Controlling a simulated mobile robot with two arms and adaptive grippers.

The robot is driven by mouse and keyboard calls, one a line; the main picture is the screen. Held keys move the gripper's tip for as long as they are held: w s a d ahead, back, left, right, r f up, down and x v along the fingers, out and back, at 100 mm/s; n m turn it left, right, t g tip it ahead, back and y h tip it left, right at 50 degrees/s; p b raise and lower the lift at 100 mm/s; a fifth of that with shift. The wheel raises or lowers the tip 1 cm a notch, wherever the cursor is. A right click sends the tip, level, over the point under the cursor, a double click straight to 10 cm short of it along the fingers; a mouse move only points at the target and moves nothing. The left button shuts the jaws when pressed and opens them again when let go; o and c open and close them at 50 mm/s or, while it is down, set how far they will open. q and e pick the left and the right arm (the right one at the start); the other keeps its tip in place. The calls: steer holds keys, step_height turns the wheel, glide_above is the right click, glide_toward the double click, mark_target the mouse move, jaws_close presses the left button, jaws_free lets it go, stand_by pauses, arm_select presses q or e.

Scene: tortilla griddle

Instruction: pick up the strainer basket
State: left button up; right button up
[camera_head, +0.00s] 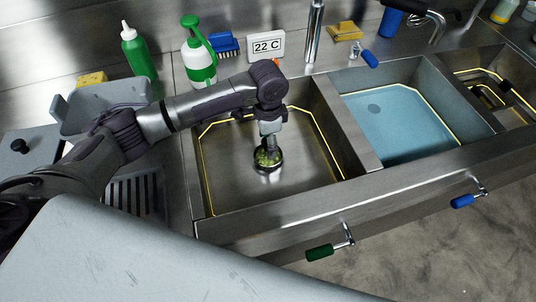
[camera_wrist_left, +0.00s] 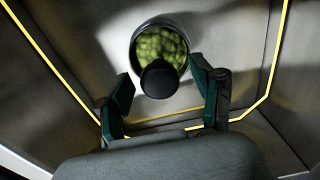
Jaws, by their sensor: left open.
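The strainer basket (camera_head: 268,159) sits at the bottom of the left sink. It is a round dark-rimmed cup holding several green lumps. In the left wrist view the strainer basket (camera_wrist_left: 160,45) shows with a black knob (camera_wrist_left: 159,80) standing up from its middle. My left gripper (camera_head: 268,142) reaches down into the left sink, just above the basket. In the left wrist view its open fingers (camera_wrist_left: 161,84) lie on either side of the knob, with visible space on both sides. Whether the fingertips are down to the knob's height I cannot tell. My right gripper is not in view.
The left sink's steel walls (camera_head: 215,165) with a yellow line surround my gripper. A water-filled sink (camera_head: 405,120) lies to the right. A grey tub (camera_head: 75,118) stands at left.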

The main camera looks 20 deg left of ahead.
arm_select(q)
jaws_close()
steer(key=shift+r, duration=0.1)
stand_by(0.4)
steer(key=shift+r, duration=0.5)
steer(key=r, duration=0.1)
steer(key=d+r, duration=0.1)
steer(key=r, duration=0.1)
steer(key=shift+w+d+r+b, duration=0.15)
steer(key=shift+w+r+b, duration=0.05)
steer(key=shift+r+b, duration=0.15)
steer(key=w+d+r+p, duration=0.3)
steer(key=d+r, duration=0.6)
steer(key=d, duration=0.1)
steer(key=shift+p, duration=0.4)
steer(key=shift+a+r, duration=0.1)
